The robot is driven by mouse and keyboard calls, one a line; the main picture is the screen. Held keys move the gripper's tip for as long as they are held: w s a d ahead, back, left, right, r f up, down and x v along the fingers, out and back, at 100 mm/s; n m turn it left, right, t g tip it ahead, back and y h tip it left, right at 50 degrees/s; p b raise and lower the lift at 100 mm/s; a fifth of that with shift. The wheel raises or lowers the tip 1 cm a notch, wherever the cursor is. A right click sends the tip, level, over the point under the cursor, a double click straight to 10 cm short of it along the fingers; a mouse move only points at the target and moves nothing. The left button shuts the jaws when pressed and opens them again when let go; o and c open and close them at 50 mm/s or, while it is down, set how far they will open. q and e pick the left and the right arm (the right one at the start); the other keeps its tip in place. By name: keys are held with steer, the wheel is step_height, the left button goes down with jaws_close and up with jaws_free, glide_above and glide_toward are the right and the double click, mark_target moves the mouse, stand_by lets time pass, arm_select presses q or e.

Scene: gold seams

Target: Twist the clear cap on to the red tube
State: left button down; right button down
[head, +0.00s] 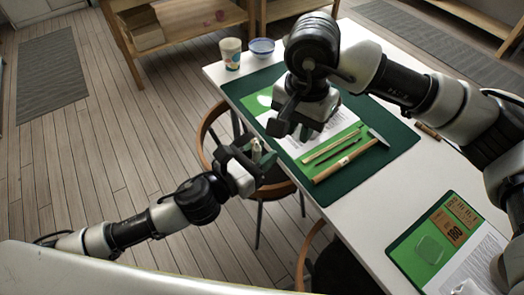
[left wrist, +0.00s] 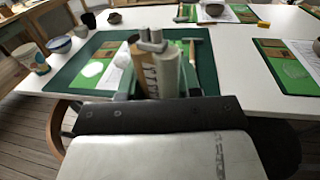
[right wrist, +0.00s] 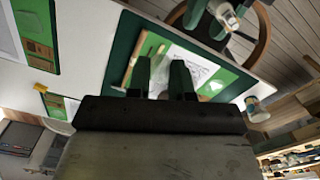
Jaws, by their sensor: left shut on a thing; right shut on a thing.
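My left gripper (head: 253,153) is shut on a pair of upright tubes, held off the table's edge. In the left wrist view one tube is tan with dark print (left wrist: 145,75) and the other is pale grey (left wrist: 167,72). Grey tops show above them. No clear red colour shows, so I cannot tell which is the red tube. My right gripper (head: 290,125) is above the green mat, up and right of the left gripper. In the right wrist view its fingers (right wrist: 162,80) stand a little apart. A small pale thing (right wrist: 163,95) between them may be the clear cap; it is mostly hidden.
A dark green mat (head: 385,165) on the white table (head: 375,215) bears a sheet, thin sticks and a hammer (head: 350,156). A paper cup (head: 230,54) and a blue-white bowl (head: 261,46) stand at the far corner. A second mat (head: 408,243) lies nearer. Chairs stand below the edge.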

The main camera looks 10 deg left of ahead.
mark_target(256, 140)
steer(key=a+r+m, duration=0.1)
steer(key=a+r, duration=0.1)
steer(key=s+a+r, duration=0.1)
steer(key=a, duration=0.2)
steer(key=a+r+m, duration=0.1)
steer(key=a+r, duration=0.1)
steer(key=a, duration=0.1)
steer(key=shift+s+r+m, duration=0.15)
steer(key=shift+r+m, duration=0.15)
steer(key=shift+r, duration=0.05)
steer(key=shift+d+f, duration=0.1)
steer(key=shift+f, duration=1.95)
steer(key=shift+f, duration=0.85)
steer(key=shift+f, duration=0.55)
